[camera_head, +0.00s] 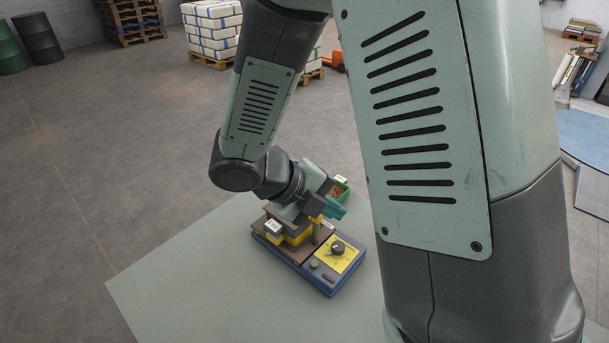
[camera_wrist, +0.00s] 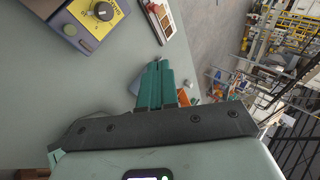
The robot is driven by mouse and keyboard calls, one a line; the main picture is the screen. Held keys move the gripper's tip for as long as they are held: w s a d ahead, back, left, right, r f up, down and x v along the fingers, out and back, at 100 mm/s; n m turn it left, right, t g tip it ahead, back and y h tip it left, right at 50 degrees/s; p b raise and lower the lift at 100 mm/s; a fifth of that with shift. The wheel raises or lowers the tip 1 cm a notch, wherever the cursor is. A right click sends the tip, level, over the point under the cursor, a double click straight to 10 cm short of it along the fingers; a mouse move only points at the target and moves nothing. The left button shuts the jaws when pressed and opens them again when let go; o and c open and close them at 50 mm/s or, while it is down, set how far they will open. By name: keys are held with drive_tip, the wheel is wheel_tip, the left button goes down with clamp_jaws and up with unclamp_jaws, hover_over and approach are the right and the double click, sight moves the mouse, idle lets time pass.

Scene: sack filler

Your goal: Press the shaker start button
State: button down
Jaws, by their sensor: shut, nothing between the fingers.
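The shaker (camera_head: 289,259) is a blue-based unit on the pale green table, with a yellow panel (camera_head: 350,258) around a black knob (camera_head: 338,248). My gripper (camera_wrist: 157,64) has teal fingers shut together and empty. It is apart from the button; in the head view it shows above the shaker's far right side (camera_head: 340,212).
My arm hides the table's right part in the head view. The table (camera_head: 190,280) is bare left of the shaker. Wrapped sacks on pallets (camera_head: 212,30) stand far back.

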sight(311, 265)
drive_tip(key=a+f+n+t, duration=0.1)
drive_tip(key=a+f+n, duration=0.2)
drive_tip(key=f+n, duration=0.3)
drive_tip(key=shift+w+a+n, duration=0.25)
drive_tip(key=shift+w+n, duration=0.2)
drive_tip(key=shift+n, duration=0.65)
drive_tip(key=shift+f, duration=0.15)
drive_tip(key=shift+f, duration=4.35)
drive_tip(key=shift+f, duration=0.15)
drive_tip(key=shift+f, duration=0.3)
